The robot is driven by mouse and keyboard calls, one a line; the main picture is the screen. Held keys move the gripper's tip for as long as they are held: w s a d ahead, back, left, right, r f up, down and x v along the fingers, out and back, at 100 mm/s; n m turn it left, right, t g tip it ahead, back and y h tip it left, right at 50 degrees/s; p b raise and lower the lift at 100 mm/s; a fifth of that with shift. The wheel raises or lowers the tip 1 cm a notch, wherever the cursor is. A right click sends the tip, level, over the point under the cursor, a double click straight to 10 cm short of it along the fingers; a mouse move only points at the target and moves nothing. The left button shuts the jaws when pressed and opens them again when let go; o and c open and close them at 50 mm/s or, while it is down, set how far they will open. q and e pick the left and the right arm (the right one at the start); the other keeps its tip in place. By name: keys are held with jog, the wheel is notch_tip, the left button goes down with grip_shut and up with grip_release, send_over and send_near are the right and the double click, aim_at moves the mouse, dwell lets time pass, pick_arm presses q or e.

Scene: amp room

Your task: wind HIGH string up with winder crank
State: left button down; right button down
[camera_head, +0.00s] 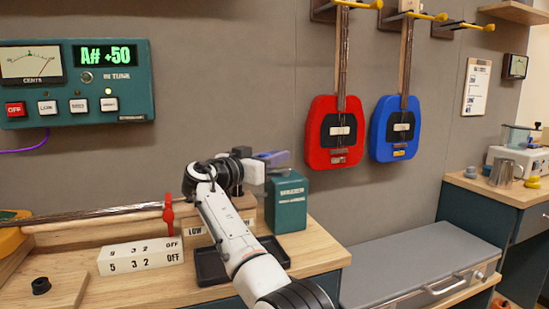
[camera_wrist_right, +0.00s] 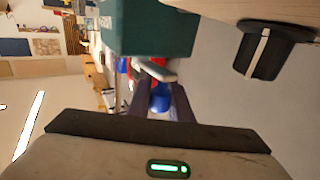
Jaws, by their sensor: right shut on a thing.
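My right gripper (camera_head: 262,165) is over the block at the right end of the long stringed instrument, beside a teal box (camera_head: 287,203). In the right wrist view its dark fingers (camera_wrist_right: 155,95) are shut on a small grey piece (camera_wrist_right: 158,71), apparently the winder crank, mostly hidden. A black knob with a white line (camera_wrist_right: 265,50) stands apart from the fingers. The instrument's string (camera_head: 95,213) runs along the bench to a red piece (camera_head: 169,215). A LOW label (camera_head: 195,231) shows on the end block; the HIGH label is hidden behind my arm. My left gripper is out of view.
The tuner (camera_head: 112,55) reads A# +50. A white block with numbers and OFF (camera_head: 140,257) and a black tray (camera_head: 211,268) lie on the bench. Red (camera_head: 337,150) and blue (camera_head: 394,150) guitars hang on the wall. A grey case (camera_head: 420,262) sits at right.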

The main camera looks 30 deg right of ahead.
jog(key=shift+d+m+g, duration=0.2)
jog(key=shift+m+g, duration=0.3)
jog(key=shift+g, duration=0.3)
jog(key=c, duration=1.6)
grip_release()
jog(key=shift+a, duration=0.55)
jog(key=v, duration=0.8)
jog(key=shift+a+f+p, duration=0.1)
jog(key=shift+a+p, duration=0.15)
jog(key=shift+p, duration=0.1)
jog(key=shift+s+a, duration=0.2)
jog(key=shift+a, duration=0.15)
